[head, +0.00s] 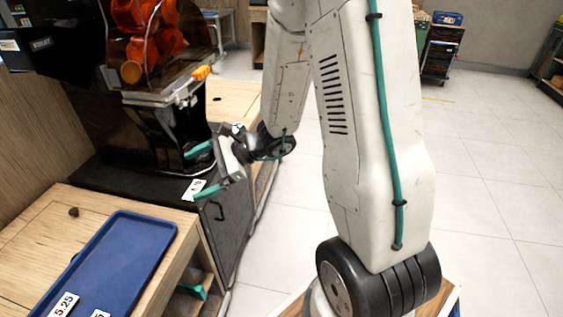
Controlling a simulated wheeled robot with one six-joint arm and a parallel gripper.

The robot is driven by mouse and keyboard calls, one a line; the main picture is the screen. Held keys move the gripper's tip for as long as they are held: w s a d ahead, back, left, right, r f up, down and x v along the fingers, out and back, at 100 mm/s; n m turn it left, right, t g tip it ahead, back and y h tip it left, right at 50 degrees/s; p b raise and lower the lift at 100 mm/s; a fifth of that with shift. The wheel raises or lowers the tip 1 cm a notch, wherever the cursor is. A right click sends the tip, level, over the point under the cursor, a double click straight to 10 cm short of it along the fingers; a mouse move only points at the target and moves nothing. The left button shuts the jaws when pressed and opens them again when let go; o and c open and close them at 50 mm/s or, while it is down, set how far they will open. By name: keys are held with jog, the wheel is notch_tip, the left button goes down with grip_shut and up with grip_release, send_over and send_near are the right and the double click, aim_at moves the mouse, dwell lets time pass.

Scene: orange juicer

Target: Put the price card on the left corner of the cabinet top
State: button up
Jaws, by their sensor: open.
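A small white price card (193,189) with dark print is at the front edge of the black cabinet top (135,190), near its corner nearest the wooden counter. My gripper (196,174) is open, with its two teal fingers spread above the cabinet's front edge. The lower finger is right beside the card and overlaps it in the picture. I cannot tell whether they touch, or whether the card lies fully flat. The cabinet's front (223,222) has a dark handle.
The orange juicer (150,90) stands on the cabinet behind my gripper. A blue tray (118,255) lies on the wooden counter (40,225) at left, with a price card reading 5.25 (64,305) and part of another (100,314). Open floor lies right.

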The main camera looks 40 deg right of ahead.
jog(key=s+a+r+n+g+h, duration=0.2)
jog(key=s+r+n+g, duration=0.3)
jog(key=s, duration=0.3)
jog(key=s+a+r+n+g+h, duration=0.2)
jog(key=s+r+n, duration=0.4)
jog(key=s+n, duration=0.2)
jog(key=s+d+r+n+t+h, duration=0.2)
jog(key=s+d+r+n+h, duration=0.2)
jog(key=s+d+n+h, duration=0.2)
jog(key=s+d+h, duration=0.2)
jog(key=s+d, duration=0.1)
jog(key=shift+d+r+n, duration=0.25)
jog(key=shift+r+n, duration=0.05)
jog(key=shift+r, duration=0.05)
